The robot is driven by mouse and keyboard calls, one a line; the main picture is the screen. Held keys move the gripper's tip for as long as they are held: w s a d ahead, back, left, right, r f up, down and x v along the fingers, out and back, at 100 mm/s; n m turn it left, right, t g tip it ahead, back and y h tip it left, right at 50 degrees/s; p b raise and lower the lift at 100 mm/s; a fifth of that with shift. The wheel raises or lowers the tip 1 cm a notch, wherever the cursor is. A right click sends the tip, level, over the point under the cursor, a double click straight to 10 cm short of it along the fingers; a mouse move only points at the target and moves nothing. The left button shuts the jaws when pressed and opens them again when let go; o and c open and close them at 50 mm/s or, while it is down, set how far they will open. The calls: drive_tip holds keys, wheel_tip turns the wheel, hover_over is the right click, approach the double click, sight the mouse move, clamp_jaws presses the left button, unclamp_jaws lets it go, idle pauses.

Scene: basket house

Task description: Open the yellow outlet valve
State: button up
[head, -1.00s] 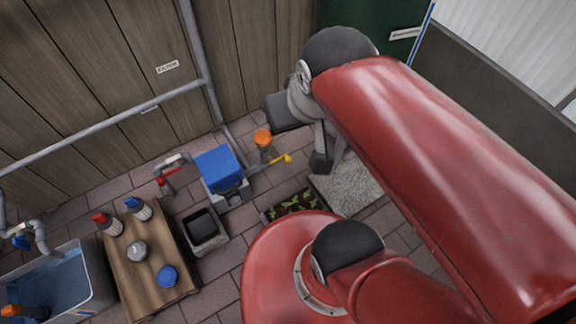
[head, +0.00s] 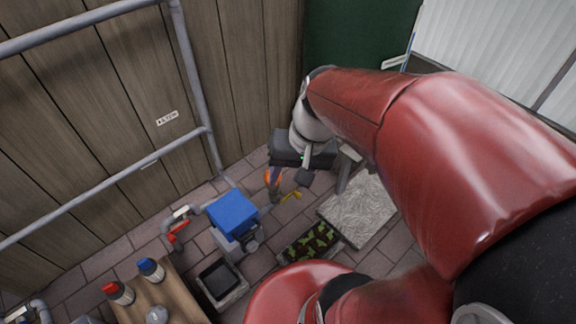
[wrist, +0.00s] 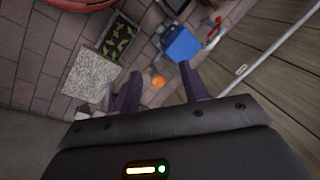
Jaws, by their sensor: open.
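The yellow valve handle (head: 291,195) sits low on the pipe to the right of the blue-topped box in the head view. An orange-topped fitting (head: 274,177) stands just beside it, partly hidden by my gripper. My gripper (head: 291,178) is above and close to both, pointing down. In the wrist view its two dark fingers (wrist: 160,70) are apart with nothing held, and the orange top (wrist: 157,81) shows in the gap between them. I see no contact between the fingers and the valve.
The blue-topped box (head: 233,213) stands left of the valve, with a red-handled valve (head: 178,232) beyond it. A planter (head: 309,243) and a pale stone slab (head: 358,210) lie in front and right. A wooden wall (head: 120,110) with grey pipes stands behind. A crate with bottles (head: 165,292) is lower left.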

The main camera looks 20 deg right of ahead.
drive_tip(key=w+d+f+m+y+b, duration=0.1)
drive_tip(key=w+f+m+y, duration=0.2)
drive_tip(key=f, duration=0.4)
drive_tip(key=w+d+f+m+t+y+b, duration=0.1)
drive_tip(key=w+d+f+m+y+b, duration=0.1)
drive_tip(key=w+f+m+y, duration=0.3)
drive_tip(key=w+d+f+m+y+b, duration=0.1)
drive_tip(key=w+f+m+y, duration=0.1)
drive_tip(key=f, duration=0.6)
drive_tip(key=d+f+m+t+h+b, duration=0.1)
drive_tip(key=d+f+m+t, duration=0.2)
drive_tip(key=f, duration=0.4)
drive_tip(key=w+d+f+m+t+h+b, duration=0.1)
drive_tip(key=d+f+m+t+h, duration=0.1)
drive_tip(key=d+f+m+t, duration=0.2)
drive_tip(key=d+f+m+t+h+b, duration=0.1)
drive_tip(key=d+f+m+t, duration=0.3)
drive_tip(key=f+m, duration=0.5)
drive_tip(key=shift+w+d+f+t+h+b, duration=0.1)
drive_tip(key=shift+w+f+t+h+b, duration=0.15)
drive_tip(key=shift+f+t, duration=0.45)
drive_tip(key=shift+w+f+t+h+b, duration=0.15)
drive_tip(key=shift+f+t+b, duration=0.05)
drive_tip(key=shift+f+t, duration=0.45)
drive_tip(key=x, duration=0.7)
drive_tip(key=shift+w+b, duration=0.3)
drive_tip(key=shift+b, duration=0.05)
drive_tip(key=shift+r, duration=0.15)
clamp_jaws()
